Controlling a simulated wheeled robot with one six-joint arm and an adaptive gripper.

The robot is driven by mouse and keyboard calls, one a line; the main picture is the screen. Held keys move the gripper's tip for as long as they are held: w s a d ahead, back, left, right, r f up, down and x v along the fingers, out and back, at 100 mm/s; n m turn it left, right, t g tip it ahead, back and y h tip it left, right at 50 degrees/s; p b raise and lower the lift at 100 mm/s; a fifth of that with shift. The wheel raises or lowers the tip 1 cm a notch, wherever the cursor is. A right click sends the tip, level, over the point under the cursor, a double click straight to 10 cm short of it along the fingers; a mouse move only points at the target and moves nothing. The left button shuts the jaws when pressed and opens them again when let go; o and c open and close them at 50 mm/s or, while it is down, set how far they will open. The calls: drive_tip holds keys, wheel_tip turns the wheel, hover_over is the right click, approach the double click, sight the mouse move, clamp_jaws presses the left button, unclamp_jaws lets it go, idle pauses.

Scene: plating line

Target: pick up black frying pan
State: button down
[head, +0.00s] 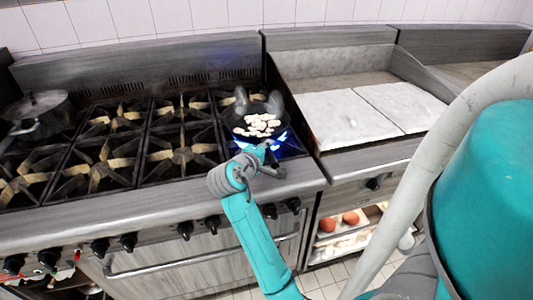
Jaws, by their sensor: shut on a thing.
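The black frying pan (240,122) sits at the right end of the stove, over a burner with blue flame showing under its front edge. Several pale pieces of food lie in it. My gripper (268,148) is at the near side of the pan and shut on it, seemingly at the handle. The handle is mostly hidden by the gripper and wrist. I cannot tell whether the pan rests on the grate or is slightly above it.
A lidded metal pot (38,115) stands at the stove's far left. Several empty burner grates (180,150) lie between. A flat griddle (345,118) is right of the pan. An open shelf (345,228) below it holds reddish round items. Knobs line the stove front.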

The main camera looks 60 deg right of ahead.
wheel_tip(320, 180, up, 25)
drive_tip(key=shift+r, duration=0.2)
idle(0.3)
drive_tip(key=shift+f, duration=0.2)
idle(0.4)
